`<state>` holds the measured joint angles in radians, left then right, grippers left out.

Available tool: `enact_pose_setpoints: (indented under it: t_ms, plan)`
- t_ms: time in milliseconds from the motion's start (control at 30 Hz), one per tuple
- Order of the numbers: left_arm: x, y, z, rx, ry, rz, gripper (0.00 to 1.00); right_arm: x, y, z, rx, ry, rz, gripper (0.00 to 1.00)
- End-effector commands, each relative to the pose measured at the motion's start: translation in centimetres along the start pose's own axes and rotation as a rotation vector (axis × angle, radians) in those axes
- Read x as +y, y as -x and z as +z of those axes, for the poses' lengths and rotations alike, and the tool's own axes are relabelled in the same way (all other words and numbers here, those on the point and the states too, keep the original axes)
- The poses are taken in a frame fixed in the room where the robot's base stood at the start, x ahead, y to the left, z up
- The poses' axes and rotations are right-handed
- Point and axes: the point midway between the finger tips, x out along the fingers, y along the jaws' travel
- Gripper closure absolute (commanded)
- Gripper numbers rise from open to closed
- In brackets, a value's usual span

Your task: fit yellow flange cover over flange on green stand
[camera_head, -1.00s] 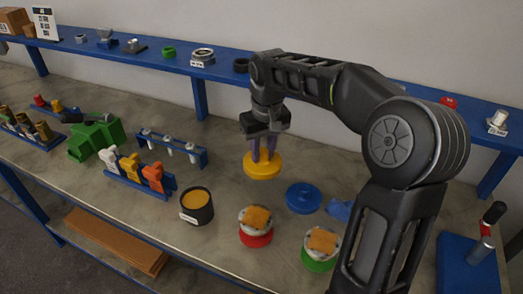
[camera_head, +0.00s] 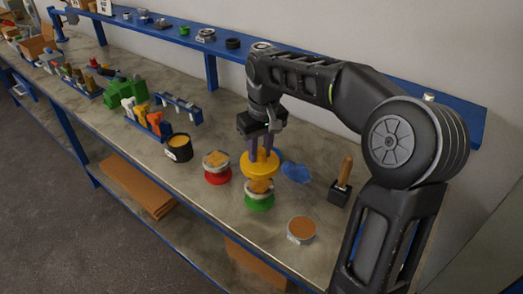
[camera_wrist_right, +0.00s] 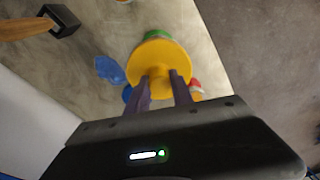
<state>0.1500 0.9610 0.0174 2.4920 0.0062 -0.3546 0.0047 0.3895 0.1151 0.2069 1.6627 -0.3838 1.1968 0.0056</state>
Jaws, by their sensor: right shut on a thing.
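My right gripper (camera_head: 262,150) is shut on the yellow flange cover (camera_head: 259,167), a round disc with a raised knob, and holds it in the air. The cover appears above and slightly behind the green stand (camera_head: 259,203) in the head view. The orange-topped flange (camera_head: 259,186) on that stand is partly hidden by the cover. In the wrist view the cover (camera_wrist_right: 157,62) hangs below the purple fingers, and the green stand (camera_wrist_right: 158,34) peeks out past its far edge. Whether they touch cannot be told. My left gripper is not in view.
A red stand (camera_head: 218,178) with a flange is just left. A blue piece (camera_head: 296,172) lies to the right. A dark pot (camera_head: 178,148), a wooden-handled tool in a black block (camera_head: 341,182) and a round container (camera_head: 301,230) stand nearby. A blue shelf (camera_head: 212,45) runs behind.

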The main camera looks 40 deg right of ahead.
Motion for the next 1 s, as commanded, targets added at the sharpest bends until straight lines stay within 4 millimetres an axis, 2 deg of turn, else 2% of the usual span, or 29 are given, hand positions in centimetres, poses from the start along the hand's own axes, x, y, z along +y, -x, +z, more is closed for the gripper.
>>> enact_pose_setpoints:
  t_ms: [367,1000]
  plan:
    - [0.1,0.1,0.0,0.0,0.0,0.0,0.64,0.0,0.0,0.0,0.0,0.0,0.001,1.0]
    - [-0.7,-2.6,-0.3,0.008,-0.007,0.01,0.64,0.0,-4.3,0.5,0.0,-0.001,0.001,1.0]
